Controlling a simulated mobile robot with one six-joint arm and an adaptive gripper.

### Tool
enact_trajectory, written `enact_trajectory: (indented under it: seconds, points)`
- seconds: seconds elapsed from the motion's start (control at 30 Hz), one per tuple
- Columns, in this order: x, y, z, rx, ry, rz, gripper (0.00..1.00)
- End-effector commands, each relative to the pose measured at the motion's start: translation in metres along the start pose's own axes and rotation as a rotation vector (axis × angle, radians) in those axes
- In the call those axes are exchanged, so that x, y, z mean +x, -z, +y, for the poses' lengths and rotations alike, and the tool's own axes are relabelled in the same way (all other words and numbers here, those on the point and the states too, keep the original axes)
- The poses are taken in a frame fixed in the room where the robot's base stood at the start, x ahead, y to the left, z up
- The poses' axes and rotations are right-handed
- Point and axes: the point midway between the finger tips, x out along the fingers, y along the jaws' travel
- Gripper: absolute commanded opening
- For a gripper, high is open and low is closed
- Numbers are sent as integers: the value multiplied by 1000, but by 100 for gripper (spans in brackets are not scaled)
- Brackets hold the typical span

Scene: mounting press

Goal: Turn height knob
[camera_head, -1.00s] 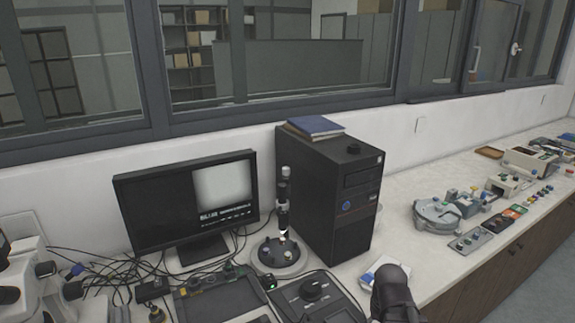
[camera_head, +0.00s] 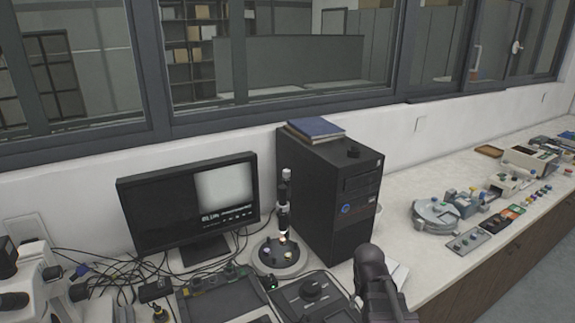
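I cannot tell whether this is the height knob. Left of it and behind stands a slim upright device (camera_head: 283,215) on a round dark base (camera_head: 279,257) with several small coloured knobs. My gripper (camera_head: 372,262) is a dark shape at the bottom, right of the control box and apart from the black knob. Its fingers cannot be made out, and nothing shows held in it.
A monitor (camera_head: 188,205) stands at the left, with loose cables (camera_head: 110,270) below it. A black computer tower (camera_head: 335,190) with a blue book (camera_head: 315,129) on top stands behind my gripper. Grey equipment (camera_head: 436,214) and small panels lie along the bench to the right.

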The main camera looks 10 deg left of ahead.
Motion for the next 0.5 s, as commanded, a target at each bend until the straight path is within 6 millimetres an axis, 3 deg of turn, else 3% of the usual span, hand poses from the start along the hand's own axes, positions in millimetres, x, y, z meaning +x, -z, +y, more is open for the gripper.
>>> enact_trajectory:
  seconds: [0.03, 0.5]
  points:
    - [-19, 18, -7, 14, -18, 14, 74]
    - [-123, 132, -81, 206, -166, 207, 74]
